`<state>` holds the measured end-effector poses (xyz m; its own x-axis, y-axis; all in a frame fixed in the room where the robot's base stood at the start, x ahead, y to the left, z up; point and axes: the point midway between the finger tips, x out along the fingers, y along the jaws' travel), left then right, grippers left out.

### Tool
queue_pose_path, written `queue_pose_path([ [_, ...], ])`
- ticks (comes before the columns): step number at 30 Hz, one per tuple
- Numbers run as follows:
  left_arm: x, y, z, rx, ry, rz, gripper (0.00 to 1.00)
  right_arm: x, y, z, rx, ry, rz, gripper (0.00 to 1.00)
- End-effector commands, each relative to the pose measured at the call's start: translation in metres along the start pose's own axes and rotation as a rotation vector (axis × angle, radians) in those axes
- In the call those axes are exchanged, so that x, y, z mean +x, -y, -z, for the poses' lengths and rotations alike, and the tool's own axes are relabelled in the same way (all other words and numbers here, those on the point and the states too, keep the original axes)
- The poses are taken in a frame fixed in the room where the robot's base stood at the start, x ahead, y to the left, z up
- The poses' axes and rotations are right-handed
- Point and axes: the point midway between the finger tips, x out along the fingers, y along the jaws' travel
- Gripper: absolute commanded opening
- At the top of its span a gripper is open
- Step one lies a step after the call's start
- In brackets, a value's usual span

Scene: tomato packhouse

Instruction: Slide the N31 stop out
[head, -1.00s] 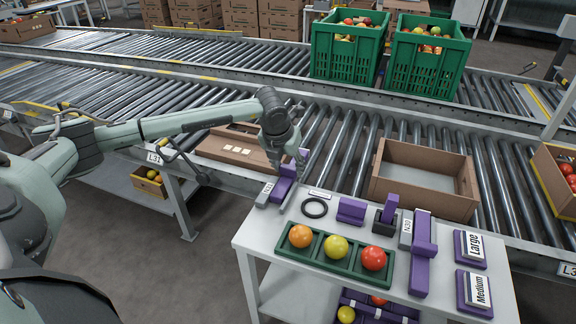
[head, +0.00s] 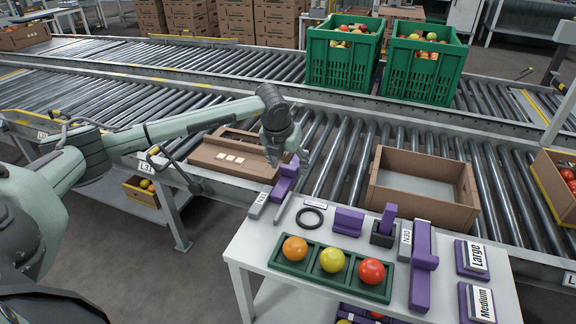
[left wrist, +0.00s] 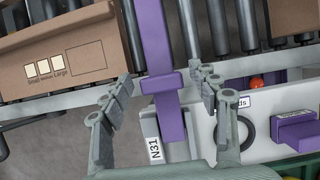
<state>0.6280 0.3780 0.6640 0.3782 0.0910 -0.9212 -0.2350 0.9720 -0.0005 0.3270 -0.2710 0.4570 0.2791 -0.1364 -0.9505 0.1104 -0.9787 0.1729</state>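The N31 stop is a long purple bar with a crosspiece, at the near edge of the conveyor beside the table's left corner; it shows in the head view (head: 284,186) and the left wrist view (left wrist: 170,119). Its grey bracket with the N31 label (head: 258,203) lies along its left side. My left gripper (head: 289,160) is over the far part of the stop. In the left wrist view its fingers (left wrist: 163,77) are spread on both sides of the purple bar, with gaps to it. Whether it touches the stop lower down I cannot tell. My right gripper is not in view.
A brown carton (head: 237,160) stands left of the stop, an empty carton (head: 425,210) to the right on the rollers. The table holds a black ring (head: 311,218), a green tomato tray (head: 284,267) and a similar N30 stop (head: 421,270). Green crates (head: 343,67) stand behind.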

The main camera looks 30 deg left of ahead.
Motion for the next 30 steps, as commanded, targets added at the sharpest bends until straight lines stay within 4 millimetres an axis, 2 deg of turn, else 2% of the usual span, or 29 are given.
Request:
queue_pose_path([
  [8,0.0,0.001,0.002,0.001,-0.005,0.001,0.64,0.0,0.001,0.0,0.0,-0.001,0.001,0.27],
  [11,-0.006,0.001,0.002,0.002,-0.004,0.001,0.64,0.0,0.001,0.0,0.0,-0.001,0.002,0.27],
  [14,-0.019,0.001,0.001,0.002,-0.002,0.001,0.64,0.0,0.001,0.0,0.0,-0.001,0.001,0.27],
  [24,-0.09,0.0,0.0,0.001,-0.001,0.001,0.64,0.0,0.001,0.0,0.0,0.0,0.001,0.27],
  [30,-0.115,0.001,0.0,0.001,-0.002,0.002,0.64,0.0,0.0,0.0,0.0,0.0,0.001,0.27],
])
